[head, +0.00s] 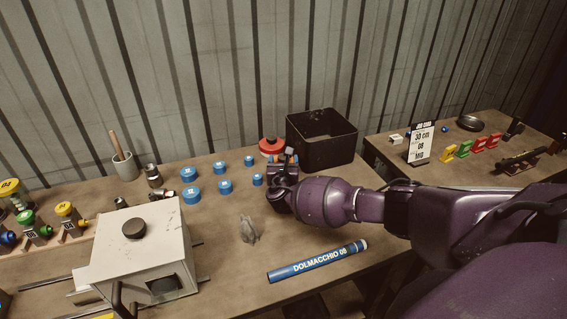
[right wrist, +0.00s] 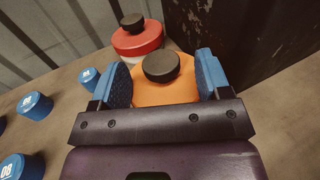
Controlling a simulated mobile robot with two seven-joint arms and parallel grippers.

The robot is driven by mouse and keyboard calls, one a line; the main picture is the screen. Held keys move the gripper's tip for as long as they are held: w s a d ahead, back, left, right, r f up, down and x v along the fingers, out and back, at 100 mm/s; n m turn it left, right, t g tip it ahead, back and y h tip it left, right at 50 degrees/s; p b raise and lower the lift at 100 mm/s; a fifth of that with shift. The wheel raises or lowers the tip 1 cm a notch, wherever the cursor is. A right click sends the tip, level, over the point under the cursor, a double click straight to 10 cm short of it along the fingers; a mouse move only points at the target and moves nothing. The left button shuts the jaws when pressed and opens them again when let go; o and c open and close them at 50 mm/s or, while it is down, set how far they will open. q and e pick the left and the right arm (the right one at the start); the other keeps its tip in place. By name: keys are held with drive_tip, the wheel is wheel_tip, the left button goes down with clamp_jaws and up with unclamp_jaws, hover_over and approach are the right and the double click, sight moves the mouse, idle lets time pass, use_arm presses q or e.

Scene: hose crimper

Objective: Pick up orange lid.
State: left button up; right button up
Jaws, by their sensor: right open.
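The orange lid (right wrist: 165,93) with a black knob (right wrist: 162,67) shows in the right wrist view. It lies between the two blue finger pads of my right gripper (right wrist: 164,76), which is open around it. The pads stand at the lid's left and right sides; I cannot tell whether they touch it. In the head view my right gripper (head: 283,163) is at the back of the table and hides most of the lid. My left gripper is not in view.
A red lid (right wrist: 139,38) on a pale container stands just behind the orange lid. A black bin (head: 322,140) stands close at the right. Several blue caps (head: 191,195) sit at the left. A blue tube (head: 317,262) and a grey piece (head: 249,229) lie in front.

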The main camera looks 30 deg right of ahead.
drive_tip(key=shift+w+d, duration=0.3)
drive_tip(key=shift+w, duration=0.1)
drive_tip(key=c, duration=1)
drive_tip(key=shift+r, duration=0.1)
